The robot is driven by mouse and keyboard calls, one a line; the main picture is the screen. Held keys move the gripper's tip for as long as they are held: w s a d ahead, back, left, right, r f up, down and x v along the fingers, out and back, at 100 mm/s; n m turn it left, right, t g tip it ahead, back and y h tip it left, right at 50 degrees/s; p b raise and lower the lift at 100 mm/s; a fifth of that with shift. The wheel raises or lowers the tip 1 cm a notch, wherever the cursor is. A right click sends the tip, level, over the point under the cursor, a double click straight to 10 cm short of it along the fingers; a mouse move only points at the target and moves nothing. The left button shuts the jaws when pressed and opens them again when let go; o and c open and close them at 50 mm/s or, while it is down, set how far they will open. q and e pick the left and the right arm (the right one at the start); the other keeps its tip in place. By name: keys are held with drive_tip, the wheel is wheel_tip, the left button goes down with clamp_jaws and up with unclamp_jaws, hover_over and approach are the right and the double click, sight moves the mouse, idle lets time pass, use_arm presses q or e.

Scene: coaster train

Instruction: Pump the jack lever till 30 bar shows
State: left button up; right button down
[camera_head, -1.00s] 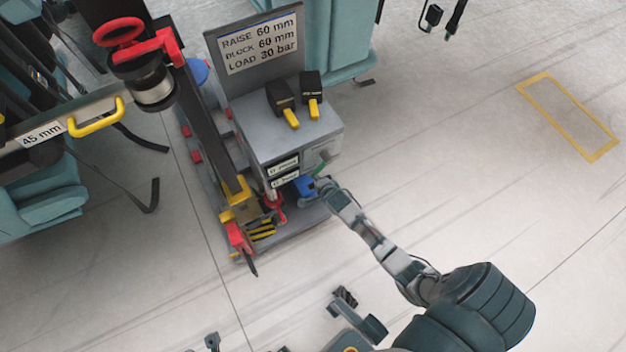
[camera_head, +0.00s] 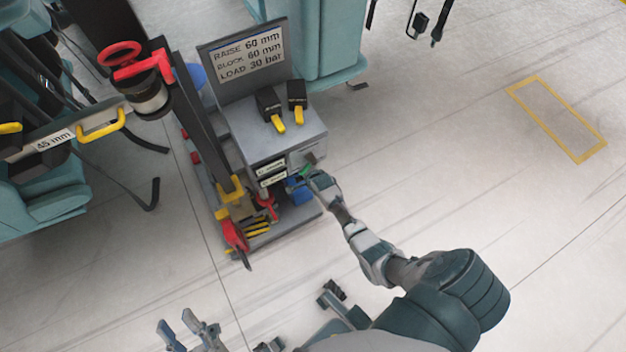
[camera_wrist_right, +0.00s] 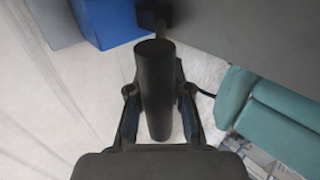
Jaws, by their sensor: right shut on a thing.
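The jack lever shows in the right wrist view as a thick dark round bar (camera_wrist_right: 158,90). My right gripper (camera_wrist_right: 158,115) is shut on it, one finger on each side. In the head view my right gripper (camera_head: 310,178) is at the front right of the grey jack cart (camera_head: 265,128) and hides much of the lever. Two small readouts (camera_head: 271,172) are on the cart front; their text is too small to read. A sign (camera_head: 249,57) on the cart reads raise 60 mm, block 60 mm, load 30 bar. My left gripper (camera_head: 177,320) is open and empty, low at the left.
Two black blocks with yellow handles (camera_head: 283,106) stand on the cart top. A blue part (camera_head: 300,190) is beside my right gripper. A bar marked 45 mm (camera_head: 55,142) and teal machinery (camera_head: 45,200) are at the left. The floor at the right is clear.

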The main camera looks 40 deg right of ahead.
drive_tip(key=shift+w+r, duration=0.75)
drive_tip(key=shift+r, duration=0.05)
drive_tip(key=shift+w+a+r, duration=0.1)
drive_tip(key=shift+w+a, duration=0.05)
drive_tip(key=c, duration=1.1)
unclamp_jaws()
drive_tip(key=shift+a, duration=0.1)
use_arm(q)
drive_tip(key=shift+w+f+g, duration=0.4)
drive_tip(key=shift+w, duration=0.15)
use_arm(e)
drive_tip(key=shift+s+r, duration=0.15)
drive_tip(key=shift+s, duration=0.4)
use_arm(q)
drive_tip(key=shift+s, duration=0.1)
use_arm(e)
drive_tip(key=v, duration=1)
drive_tip(key=shift+s+r, duration=0.25)
drive_tip(key=shift+r, duration=0.05)
drive_tip(key=shift+s, duration=0.1)
